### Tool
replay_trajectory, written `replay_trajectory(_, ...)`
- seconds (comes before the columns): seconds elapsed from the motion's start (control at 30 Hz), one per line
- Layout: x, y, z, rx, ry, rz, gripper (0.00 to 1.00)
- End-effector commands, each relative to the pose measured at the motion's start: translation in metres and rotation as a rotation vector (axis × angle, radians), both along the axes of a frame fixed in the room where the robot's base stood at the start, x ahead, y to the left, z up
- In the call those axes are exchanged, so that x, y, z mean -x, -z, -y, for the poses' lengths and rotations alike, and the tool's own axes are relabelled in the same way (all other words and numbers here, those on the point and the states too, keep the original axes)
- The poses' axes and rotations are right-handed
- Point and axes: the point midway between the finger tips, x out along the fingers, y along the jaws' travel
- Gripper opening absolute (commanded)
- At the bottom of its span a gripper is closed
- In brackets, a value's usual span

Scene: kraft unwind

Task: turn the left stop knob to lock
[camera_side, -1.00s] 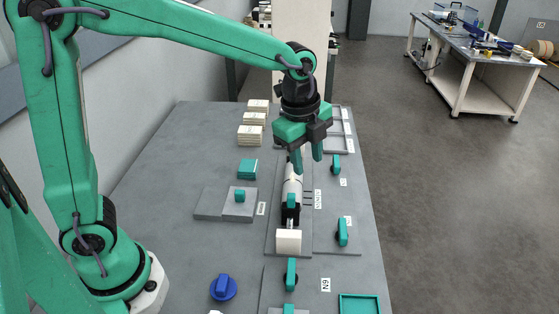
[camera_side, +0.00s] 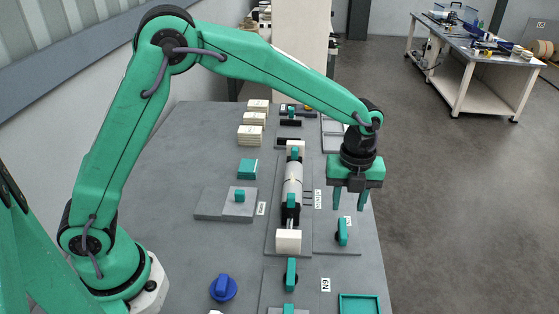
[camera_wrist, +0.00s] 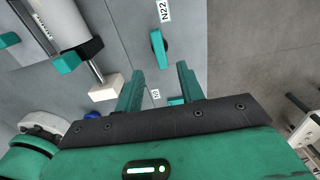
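Several teal knobs stand on the grey table, and I cannot tell which is the left stop knob. One upright teal knob (camera_side: 342,232) stands right of the white roller (camera_side: 292,185). It appears to be the knob beside the N22 label in the wrist view (camera_wrist: 158,48). Another teal knob (camera_side: 291,272) stands nearer the side camera, left of the N9 label (camera_side: 325,285). My gripper (camera_side: 349,207) is open and empty, with fingers pointing down above the table's right part. In the wrist view the fingers (camera_wrist: 160,77) are apart, and the N22 knob shows just beyond them.
A white block (camera_side: 288,240) sits at the roller's near end, close left of the N22 knob. A blue knob (camera_side: 223,288) and a teal tray (camera_side: 359,304) are at the near side. Wooden blocks (camera_side: 249,134) stack at the far left.

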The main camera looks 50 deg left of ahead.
Motion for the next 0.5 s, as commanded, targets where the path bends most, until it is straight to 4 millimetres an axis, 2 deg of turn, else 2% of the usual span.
replay_trajectory(0.27,0.001,0.021,-0.001,-0.001,-0.002,-0.004,0.38)
replay_trajectory(0.5,0.001,0.051,-0.001,-0.001,-0.002,-0.003,0.38)
